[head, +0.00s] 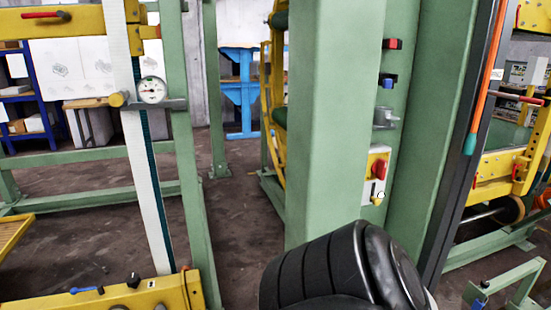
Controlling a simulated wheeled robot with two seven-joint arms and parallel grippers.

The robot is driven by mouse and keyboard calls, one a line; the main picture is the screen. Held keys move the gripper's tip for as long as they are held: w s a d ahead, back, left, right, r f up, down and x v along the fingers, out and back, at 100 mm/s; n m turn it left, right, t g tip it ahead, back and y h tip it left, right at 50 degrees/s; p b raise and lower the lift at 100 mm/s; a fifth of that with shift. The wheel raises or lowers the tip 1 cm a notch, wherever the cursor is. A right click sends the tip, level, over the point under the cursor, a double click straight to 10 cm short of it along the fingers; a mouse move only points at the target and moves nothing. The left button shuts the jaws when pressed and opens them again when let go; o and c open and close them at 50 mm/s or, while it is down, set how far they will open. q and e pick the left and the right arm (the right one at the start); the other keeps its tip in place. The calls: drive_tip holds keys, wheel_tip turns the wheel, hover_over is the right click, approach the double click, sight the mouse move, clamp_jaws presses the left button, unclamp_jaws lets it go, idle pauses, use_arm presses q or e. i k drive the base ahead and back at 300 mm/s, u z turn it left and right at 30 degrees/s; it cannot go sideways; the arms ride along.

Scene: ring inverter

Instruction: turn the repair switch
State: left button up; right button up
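No switch has a readable label, so I cannot tell for certain which is the repair switch. A red rotary switch (378,169) on a yellow plate sits on the side of the green column, right of the middle in the head view. Just below it is a small pale panel (367,192) with a round white part. Above are a grey knob-like part (384,117), a blue part (387,81) and a red part (392,43). Neither gripper's fingers show. A black ribbed link of my own arm fills the bottom centre.
The broad green column (330,120) stands left of the switches, and a dark upright rail (462,150) with an orange strip stands to the right. A yellow-green frame with a white belt (135,130) and dial gauge (152,90) is at left. Open floor (235,230) shows between.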

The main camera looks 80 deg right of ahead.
sight(380, 167)
drive_tip(key=i, duration=0.45)
drive_tip(key=z, duration=1.1)
